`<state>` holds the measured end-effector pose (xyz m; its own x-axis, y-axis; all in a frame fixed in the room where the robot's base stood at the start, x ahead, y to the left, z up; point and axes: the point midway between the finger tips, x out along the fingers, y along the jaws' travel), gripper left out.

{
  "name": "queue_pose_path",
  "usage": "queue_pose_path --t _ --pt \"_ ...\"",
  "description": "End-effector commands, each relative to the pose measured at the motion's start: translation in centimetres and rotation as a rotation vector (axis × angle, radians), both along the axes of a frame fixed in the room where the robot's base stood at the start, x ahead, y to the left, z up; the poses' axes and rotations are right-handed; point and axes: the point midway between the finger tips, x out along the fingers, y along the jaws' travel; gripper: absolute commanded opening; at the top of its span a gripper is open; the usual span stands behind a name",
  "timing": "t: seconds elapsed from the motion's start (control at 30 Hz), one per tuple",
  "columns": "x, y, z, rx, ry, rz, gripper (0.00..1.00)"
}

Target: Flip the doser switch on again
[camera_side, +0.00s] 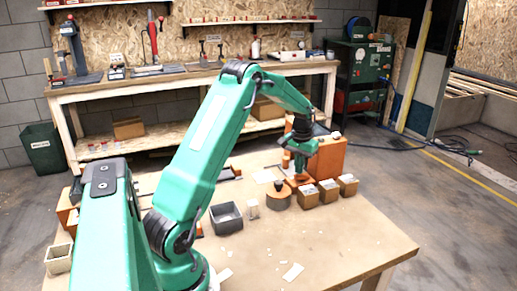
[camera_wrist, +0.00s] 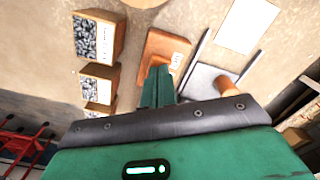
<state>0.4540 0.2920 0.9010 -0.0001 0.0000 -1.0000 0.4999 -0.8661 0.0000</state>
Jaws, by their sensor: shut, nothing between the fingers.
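My gripper (camera_side: 301,170) is shut and empty, pointing down at the right part of the table. In the wrist view its green fingers (camera_wrist: 159,76) lie together over the near part of an orange block (camera_wrist: 167,46) with a small white label. In the side view this orange block (camera_side: 299,184) sits low under the fingertips; I cannot tell whether they touch it. It may be the doser switch's housing, but no lever or on/off position can be made out, as the fingers cover part of it. A taller orange housing (camera_side: 328,158) stands just behind.
Several small boxes of dark granules (camera_wrist: 98,36) stand close beside the block, also in the side view (camera_side: 328,191). A grey plate with an orange cylinder (camera_wrist: 226,86) is on its other side. A grey bin (camera_side: 226,218) stands further left.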

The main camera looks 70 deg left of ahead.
Motion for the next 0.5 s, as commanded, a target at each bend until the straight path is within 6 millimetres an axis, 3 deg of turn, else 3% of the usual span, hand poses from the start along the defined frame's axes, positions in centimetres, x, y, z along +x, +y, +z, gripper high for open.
queue_pose_path --t 0.5 --pt "-0.01 -0.01 -0.58 0.000 0.001 0.000 0.00"
